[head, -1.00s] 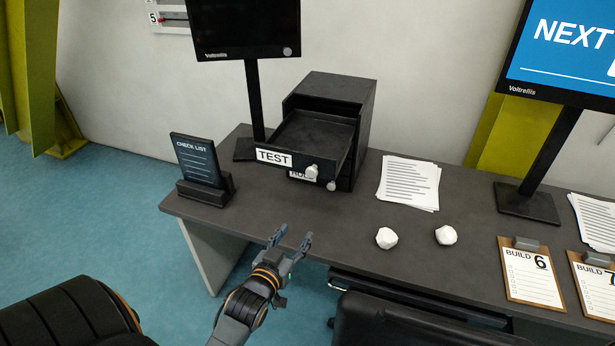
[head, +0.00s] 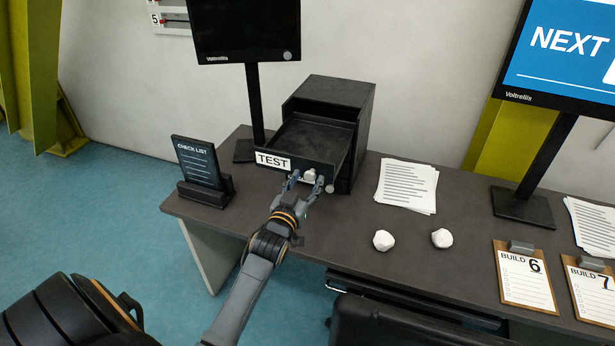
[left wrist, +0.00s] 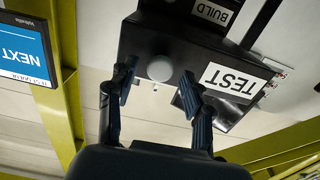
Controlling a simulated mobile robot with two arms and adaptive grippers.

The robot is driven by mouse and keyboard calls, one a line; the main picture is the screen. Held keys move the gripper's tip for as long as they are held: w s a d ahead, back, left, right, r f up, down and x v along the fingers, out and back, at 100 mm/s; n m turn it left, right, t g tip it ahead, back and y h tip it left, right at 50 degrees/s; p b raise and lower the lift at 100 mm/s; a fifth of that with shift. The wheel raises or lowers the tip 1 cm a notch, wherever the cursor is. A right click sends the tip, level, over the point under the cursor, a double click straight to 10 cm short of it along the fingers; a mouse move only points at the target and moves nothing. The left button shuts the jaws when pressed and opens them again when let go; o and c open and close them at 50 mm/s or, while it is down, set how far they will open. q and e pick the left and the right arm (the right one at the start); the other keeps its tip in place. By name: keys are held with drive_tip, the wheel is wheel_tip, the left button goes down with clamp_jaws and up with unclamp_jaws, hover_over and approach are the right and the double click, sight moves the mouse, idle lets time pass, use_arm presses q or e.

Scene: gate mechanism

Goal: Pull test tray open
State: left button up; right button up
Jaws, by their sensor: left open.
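The black test tray (head: 315,142), with a white "TEST" label, sticks out of the front of a black drawer cabinet (head: 336,95) on the desk. Its inside looks empty. The tray's pale round knob (head: 309,175) shows at the right of the label; it also shows in the left wrist view (left wrist: 160,68). My left gripper (head: 306,184) is open at the knob, with one finger on each side of it. In the left wrist view the fingers (left wrist: 160,90) stand apart, with the knob just beyond the tips. I cannot tell whether they touch it. My right gripper is not seen.
A checklist stand (head: 200,170) is left of the cabinet. A lower drawer's knob (head: 329,188) is close to my gripper. Papers (head: 406,186), two white lumps (head: 383,240) and clipboards (head: 525,280) lie to the right. A monitor (head: 245,30) stands behind.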

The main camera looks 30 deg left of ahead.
use_arm(q)
drive_tip(key=shift+w+a, duration=0.1)
drive_tip(key=shift+w, duration=0.45)
clamp_jaws()
